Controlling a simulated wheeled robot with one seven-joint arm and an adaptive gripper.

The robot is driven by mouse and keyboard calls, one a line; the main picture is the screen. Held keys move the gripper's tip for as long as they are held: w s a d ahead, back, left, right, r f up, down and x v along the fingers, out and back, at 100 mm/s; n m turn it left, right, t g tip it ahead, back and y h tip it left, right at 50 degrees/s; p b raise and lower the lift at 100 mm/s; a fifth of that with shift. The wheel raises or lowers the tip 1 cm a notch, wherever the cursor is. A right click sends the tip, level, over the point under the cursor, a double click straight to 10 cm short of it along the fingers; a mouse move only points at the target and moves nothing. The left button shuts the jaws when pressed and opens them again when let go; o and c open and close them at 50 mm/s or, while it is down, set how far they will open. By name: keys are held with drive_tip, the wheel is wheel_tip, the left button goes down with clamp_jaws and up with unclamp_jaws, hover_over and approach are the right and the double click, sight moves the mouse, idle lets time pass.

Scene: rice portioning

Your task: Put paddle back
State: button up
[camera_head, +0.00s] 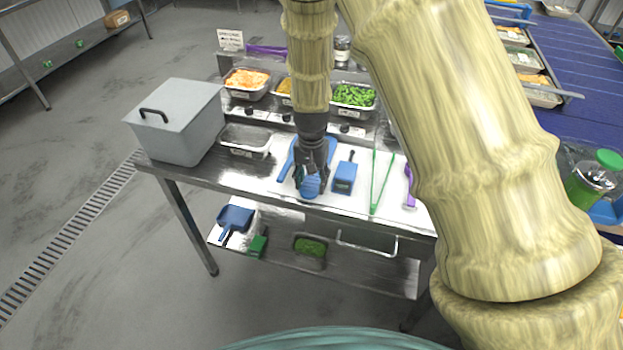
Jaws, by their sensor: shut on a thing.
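My gripper (312,176) points down over the front of the steel table. It is shut on a blue paddle, whose rounded blue end (310,188) shows just below the fingers. The fingers hide most of the paddle, and I cannot tell whether it touches the white mat (328,194) below. Another blue shape (287,165) shows behind and left of the gripper; I cannot tell whether it is a separate tool. A blue scoop (344,174) with a dark handle lies on the mat right of the gripper.
Green tongs (376,184) and a purple tool (410,184) lie at right. A grey lidded box (178,128) and an empty steel tray (246,140) stand at left. Food trays (247,82) line the back shelf. My arm hides the table's right side. A blue conveyor (585,75) lies beyond.

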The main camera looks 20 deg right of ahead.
drive_tip(key=shift+f, duration=0.1)
drive_tip(key=o, duration=1)
wheel_tip(320, 180, up, 12)
drive_tip(key=b, duration=0.2)
drive_tip(key=shift+b, duration=0.4)
